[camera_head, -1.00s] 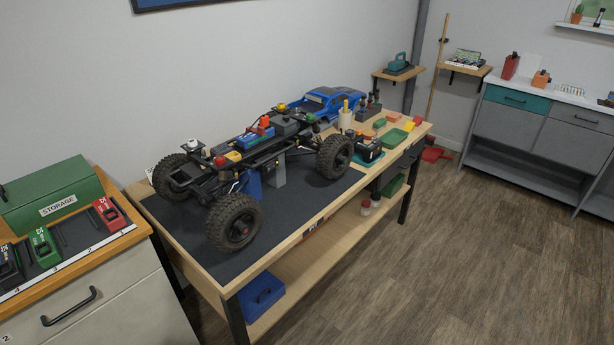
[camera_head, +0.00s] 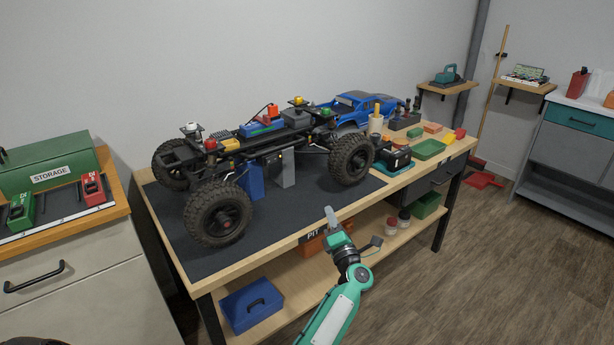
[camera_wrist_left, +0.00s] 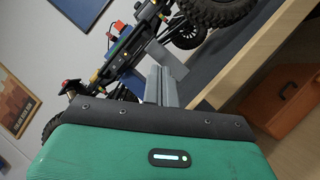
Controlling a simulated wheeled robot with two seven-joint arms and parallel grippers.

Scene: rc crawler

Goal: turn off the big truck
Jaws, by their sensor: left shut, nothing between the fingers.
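The big truck (camera_head: 290,134) is a bare black chassis with large knobby tyres, raised on a grey stand (camera_head: 284,172) on the workbench's dark mat. Small red, yellow and white parts sit along its top, with a blue-and-orange block (camera_head: 262,126) in the middle. I cannot tell which part is its switch. My left gripper (camera_head: 331,216) is shut and empty, in front of the bench's front edge and apart from the truck. In the left wrist view its grey fingers (camera_wrist_left: 161,86) point toward the truck's chassis (camera_wrist_left: 128,50). My right gripper is out of view.
A blue car body (camera_head: 362,103), a cup with tools (camera_head: 375,123) and green trays (camera_head: 430,149) crowd the bench's right end. A blue box (camera_head: 251,304) and an orange box (camera_head: 312,246) sit on the lower shelf. A drawer cabinet (camera_head: 80,290) stands at left.

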